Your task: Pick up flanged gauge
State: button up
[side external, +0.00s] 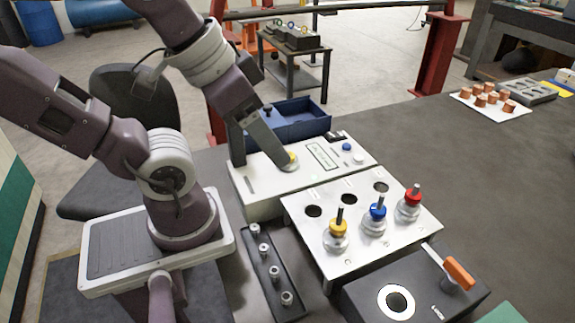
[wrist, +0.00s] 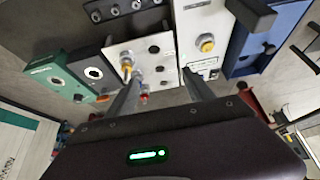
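Several knobbed gauges with silver flanged bases are in view; which one is the task's flanged gauge I cannot tell. A yellow gauge (side external: 337,236), a blue gauge (side external: 376,217) and a red gauge (side external: 409,205) stand upright along the front of the silver plate (side external: 322,240). A yellow-topped silver round piece (side external: 291,160) sits on the white box (side external: 262,179); it also shows in the wrist view (wrist: 207,43). My gripper (side external: 260,163) is over the white box, fingers apart and empty. One finger overlaps the round piece in the side view; contact is unclear. The wrist view shows both fingers (wrist: 160,74).
The plate has dark holes (side external: 348,199) behind the gauges. A black rack (side external: 270,275) with several small pegs is at left. A dark block with an orange-handled lever (side external: 459,273) is at front. A blue bin (side external: 301,124) stands behind the box.

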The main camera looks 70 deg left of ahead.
aim_at(288, 172)
jog(key=a+f+m+g+y, duration=0.2)
jog(key=f+m+y, duration=0.1)
jog(key=m, duration=0.1)
jog(key=w+a+f+m+g+y, duration=0.1)
jog(key=a+f+m+g+y, duration=0.1)
jog(key=m, duration=0.3)
jog(key=a+f+m+g+y, duration=0.2)
jog(key=f+m+y, duration=0.2)
jog(key=f, duration=0.1)
jog(key=shift+w+m+y, duration=0.4)
jog(key=w+f+m+t+y, duration=0.1)
jog(key=m, duration=0.1)
jog(key=w+f+m+t+y, duration=0.1)
jog(key=w+m, duration=0.1)
jog(key=w+f+m+t+y, duration=0.1)
jog(key=w+m+t, duration=0.1)
jog(key=m, duration=0.1)
jog(key=shift+d, duration=0.25)
jog(key=x, duration=0.6)
jog(key=shift+w+a, duration=0.35)
grip_shut()
